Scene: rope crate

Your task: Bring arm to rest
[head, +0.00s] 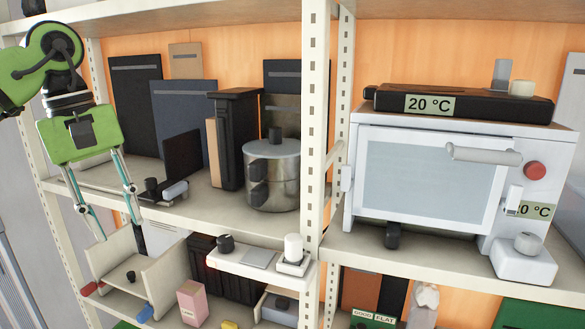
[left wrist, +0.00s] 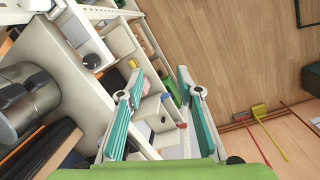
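My left arm comes in from the upper left in the head view, with its green gripper body hanging down. My left gripper (head: 108,223) points downward in front of the shelf's left part. Its two teal fingers are spread apart with nothing between them. The left wrist view also shows the left gripper (left wrist: 150,85) with its fingers apart and empty, above the lower shelf and the floor. My right gripper is in neither view.
The shelf post (head: 316,130) divides the shelving. A steel pot (head: 272,185) stands left of it; a white oven (head: 430,180) stands right. A white open box (head: 165,285) sits below my left gripper. Wooden floor (left wrist: 240,50) shows free room in the left wrist view.

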